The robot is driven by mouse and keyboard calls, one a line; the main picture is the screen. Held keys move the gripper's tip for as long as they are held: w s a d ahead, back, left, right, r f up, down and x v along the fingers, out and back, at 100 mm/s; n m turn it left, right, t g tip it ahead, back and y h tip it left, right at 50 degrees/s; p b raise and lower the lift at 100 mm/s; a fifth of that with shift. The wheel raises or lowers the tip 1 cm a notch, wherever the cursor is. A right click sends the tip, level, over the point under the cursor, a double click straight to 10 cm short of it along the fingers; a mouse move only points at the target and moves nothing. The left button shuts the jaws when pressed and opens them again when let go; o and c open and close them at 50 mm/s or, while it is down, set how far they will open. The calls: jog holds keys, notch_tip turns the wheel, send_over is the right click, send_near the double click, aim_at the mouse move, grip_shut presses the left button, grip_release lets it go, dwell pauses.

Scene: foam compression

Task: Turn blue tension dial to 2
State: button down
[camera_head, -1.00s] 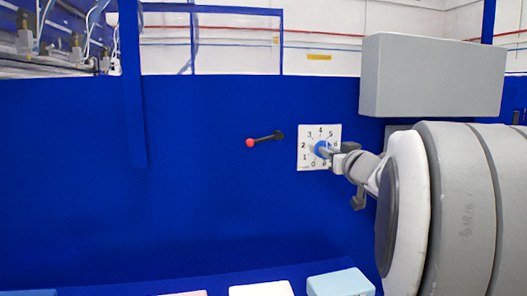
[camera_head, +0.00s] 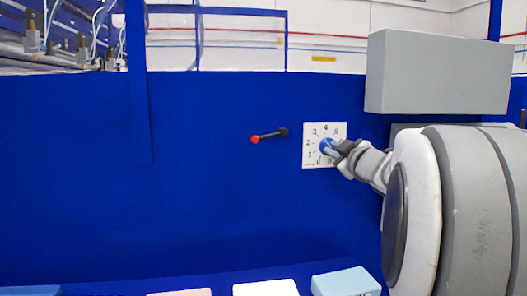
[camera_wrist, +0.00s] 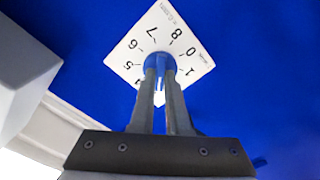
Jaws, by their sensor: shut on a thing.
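The blue tension dial (camera_head: 326,146) sits in the middle of a square white plate (camera_head: 309,160) printed with numbers, on the blue wall. My gripper (camera_head: 335,149) reaches it from the right and is shut on the dial. In the wrist view, the two dark fingers (camera_wrist: 159,70) stand on either side of the blue dial (camera_wrist: 158,59), with a small white part showing between them. The numbers 5, 6, 7, 8, 0 and 1 show around it on the plate (camera_wrist: 128,65). My fingers hide part of the dial, so I cannot tell which number it points to.
A black lever with a red knob (camera_head: 255,140) sticks out left of the plate. A grey box (camera_head: 437,72) is mounted above my arm at the right. Pink (camera_head: 180,293), white (camera_head: 266,288) and light blue (camera_head: 346,282) blocks lie along the bottom edge. The wall left of the lever is clear.

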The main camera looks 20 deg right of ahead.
jog(key=shift+n+b, duration=1.35)
jog(key=shift+n, duration=2.35)
jog(key=c, duration=0.9)
grip_release()
jog(key=shift+s+f, duration=0.1)
